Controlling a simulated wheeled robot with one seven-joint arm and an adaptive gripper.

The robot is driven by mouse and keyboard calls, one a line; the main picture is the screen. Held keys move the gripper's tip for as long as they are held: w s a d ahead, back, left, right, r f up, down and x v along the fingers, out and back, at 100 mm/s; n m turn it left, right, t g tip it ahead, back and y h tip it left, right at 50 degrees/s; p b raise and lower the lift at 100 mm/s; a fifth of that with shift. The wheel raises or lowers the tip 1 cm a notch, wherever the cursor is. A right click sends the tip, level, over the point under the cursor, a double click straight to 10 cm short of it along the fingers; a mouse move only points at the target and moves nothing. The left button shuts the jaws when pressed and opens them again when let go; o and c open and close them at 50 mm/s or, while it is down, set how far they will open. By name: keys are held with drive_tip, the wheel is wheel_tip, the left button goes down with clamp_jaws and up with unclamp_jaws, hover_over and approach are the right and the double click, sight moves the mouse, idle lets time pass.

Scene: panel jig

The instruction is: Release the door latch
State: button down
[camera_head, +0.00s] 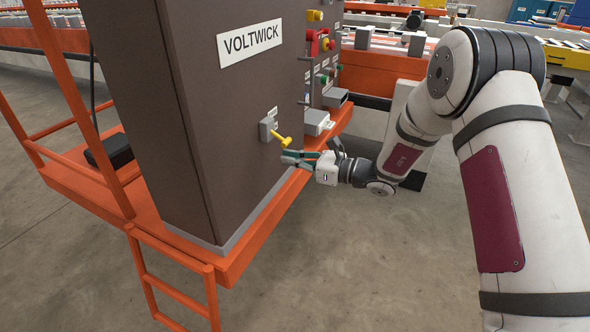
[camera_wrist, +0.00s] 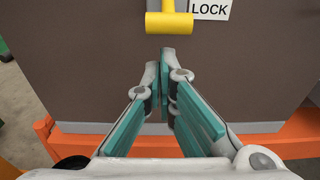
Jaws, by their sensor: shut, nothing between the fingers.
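The door latch is a yellow handle (camera_head: 283,139) on a small grey mount (camera_head: 267,128) on the brown cabinet's side. In the wrist view the yellow handle (camera_wrist: 169,23) is at the top centre, next to a white label reading LOCK (camera_wrist: 211,9). My gripper (camera_head: 284,157) is just below the handle in the head view. In the wrist view my gripper's fingertips (camera_wrist: 166,55) are together, empty, and below the handle with a small gap in the picture. Whether they touch the cabinet I cannot tell.
The brown cabinet (camera_head: 150,80) with a VOLTWICK sign (camera_head: 250,42) stands on an orange platform (camera_head: 235,262) with rails and a ladder. A red knob (camera_head: 313,42), buttons and grey boxes (camera_head: 316,122) are on its panel beyond the latch. Open floor (camera_head: 370,260) lies in front.

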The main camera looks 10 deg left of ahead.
drive_tip(key=shift+s+d+r, duration=0.1)
drive_tip(key=shift+r, duration=0.35)
drive_tip(key=shift+d+r, duration=0.1)
drive_tip(key=shift+d+r+h+p, duration=0.15)
drive_tip(key=shift+h+p, duration=0.15)
drive_tip(key=shift+p, duration=0.4)
drive_tip(key=shift+s+d+r+g+h+p, duration=0.1)
drive_tip(key=shift+d+r+g+h+p, duration=0.15)
drive_tip(key=shift+r+h+p, duration=0.55)
drive_tip(key=g+h+p, duration=0.3)
drive_tip(key=h+p, duration=0.4)
drive_tip(key=p, duration=0.7)
approach(287, 142)
drive_tip(key=shift+x, duration=2.45)
